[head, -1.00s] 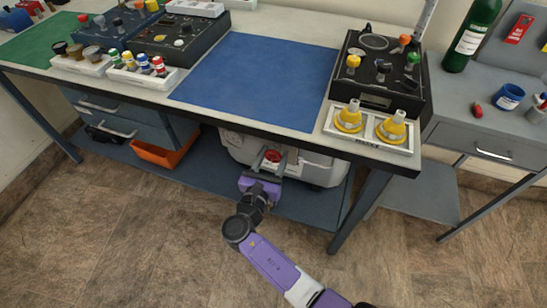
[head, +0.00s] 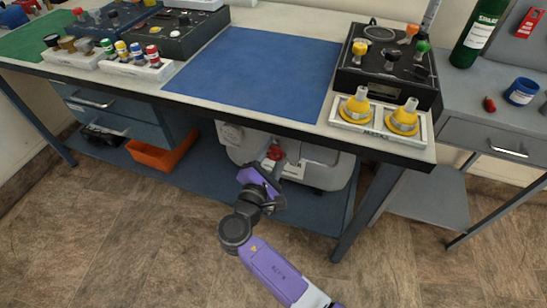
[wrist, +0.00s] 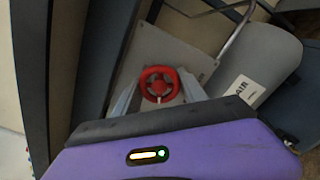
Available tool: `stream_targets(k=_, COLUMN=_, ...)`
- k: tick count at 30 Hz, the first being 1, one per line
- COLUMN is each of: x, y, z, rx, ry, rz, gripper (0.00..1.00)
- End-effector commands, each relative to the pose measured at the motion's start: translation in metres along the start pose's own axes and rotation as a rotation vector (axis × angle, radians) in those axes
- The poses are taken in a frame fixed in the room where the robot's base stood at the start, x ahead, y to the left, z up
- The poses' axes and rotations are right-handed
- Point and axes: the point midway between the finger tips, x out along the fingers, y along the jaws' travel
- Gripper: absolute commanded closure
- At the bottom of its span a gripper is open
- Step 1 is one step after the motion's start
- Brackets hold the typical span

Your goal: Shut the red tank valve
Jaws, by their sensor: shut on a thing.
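The red tank valve (head: 274,153) is a small spoked handwheel on a light grey tank (head: 325,168) under the workbench. In the wrist view, the red wheel (wrist: 160,73) lies between my two pale fingers, with its spokes and rim showing. My gripper (head: 271,163) reaches in under the bench edge, its purple body tilted, and is shut on the wheel. The grey tank (wrist: 262,62) also shows in the wrist view, with a white label reading AIR. The fingers' exact contact points on the rim are hard to see.
The workbench edge (head: 290,129) runs just above my gripper. An orange bin (head: 160,158) sits on the lower shelf to the left. A bench leg (head: 366,212) stands to the right. The floor in front is clear.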

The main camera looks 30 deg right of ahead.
Motion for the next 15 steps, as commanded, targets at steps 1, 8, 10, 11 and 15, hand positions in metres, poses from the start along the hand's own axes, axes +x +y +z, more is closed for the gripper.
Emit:
stream_targets(k=1, x=-0.0002, y=-0.0035, z=-0.0023, rx=0.044, ry=-0.001, rz=0.001, gripper=0.91)
stream_targets(k=8, x=-0.0007, y=-0.0034, z=-0.0028, rx=0.263, ry=-0.001, rz=0.001, gripper=0.91)
stream_targets(k=10, x=-0.0006, y=-0.0033, z=-0.0027, rx=0.328, ry=-0.001, rz=0.001, gripper=0.91)
stream_targets(k=11, x=-0.0006, y=-0.0034, z=-0.0028, rx=0.358, ry=-0.001, rz=0.0, gripper=0.91)
stream_targets(k=15, x=-0.0004, y=-0.0037, z=-0.0027, rx=0.49, ry=-0.001, rz=0.0, gripper=0.91)
